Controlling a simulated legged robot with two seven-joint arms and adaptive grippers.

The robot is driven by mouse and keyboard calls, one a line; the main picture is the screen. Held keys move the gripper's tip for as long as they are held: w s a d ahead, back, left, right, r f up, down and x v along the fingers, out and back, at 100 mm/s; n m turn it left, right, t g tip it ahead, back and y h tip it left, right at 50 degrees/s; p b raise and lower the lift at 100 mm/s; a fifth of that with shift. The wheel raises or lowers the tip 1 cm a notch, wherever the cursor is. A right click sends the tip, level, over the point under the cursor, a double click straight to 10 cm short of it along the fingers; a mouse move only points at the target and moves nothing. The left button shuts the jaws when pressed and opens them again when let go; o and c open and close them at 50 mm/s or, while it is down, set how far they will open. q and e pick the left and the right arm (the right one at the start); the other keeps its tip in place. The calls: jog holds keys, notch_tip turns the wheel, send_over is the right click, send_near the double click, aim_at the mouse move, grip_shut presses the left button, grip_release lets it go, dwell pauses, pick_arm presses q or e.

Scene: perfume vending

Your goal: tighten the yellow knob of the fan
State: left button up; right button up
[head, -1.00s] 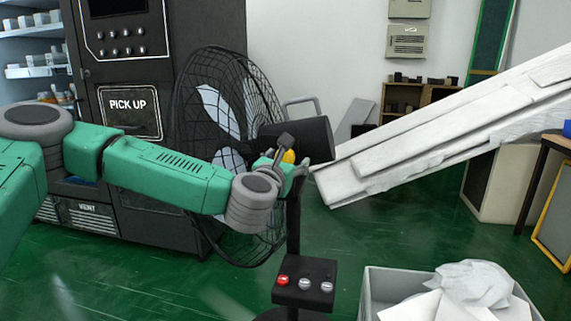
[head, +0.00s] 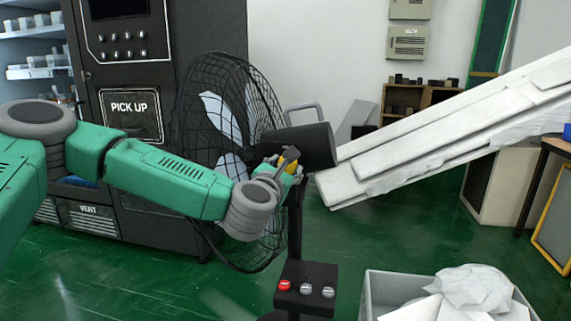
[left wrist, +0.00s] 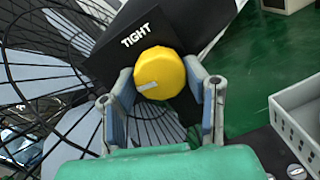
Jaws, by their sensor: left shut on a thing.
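The black fan (head: 228,120) stands in front of the vending machine, its wire cage facing left and its motor housing (head: 308,145) to the right. The yellow knob (head: 290,167) is on the fan below the housing. In the left wrist view the yellow knob (left wrist: 160,73) carries a pale mark and sits beside the word TIGHT. My left gripper (head: 288,164) is at the knob, and its fingers (left wrist: 163,92) are shut on either side of it. The fingers partly hide the knob in the head view. My right gripper is not in view.
The fan's pole base has a black control box (head: 305,284) with red and grey buttons. A grey bin (head: 385,285) with crumpled white paper stands at the front right. White slanted boards (head: 440,130) lie to the right. The vending machine (head: 135,180) is behind my arm.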

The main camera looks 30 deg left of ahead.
pick_arm(q)
jog(key=m+p, duration=0.2)
jog(key=m, duration=0.1)
jog(key=m+p, duration=0.1)
jog(key=shift+r, duration=0.25)
jog(key=m+p, duration=0.4)
jog(key=shift+m+y, duration=0.3)
jog(key=shift+m, duration=0.1)
jog(key=m+p, duration=0.3)
jog(key=m, duration=0.1)
jog(key=shift+f+m+g+p, duration=0.1)
jog(key=shift+m+g+p, duration=0.2)
jog(key=shift+g, duration=0.1)
jog(key=shift+d+f+m+p, duration=0.15)
jog(key=shift+m+p, duration=0.35)
jog(key=shift+m, duration=0.3)
jog(key=shift+s+f, duration=0.1)
jog(key=shift+f, duration=0.05)
jog(key=o, duration=1.1)
jog(key=shift+o, duration=0.2)
jog(key=shift+r, duration=0.2)
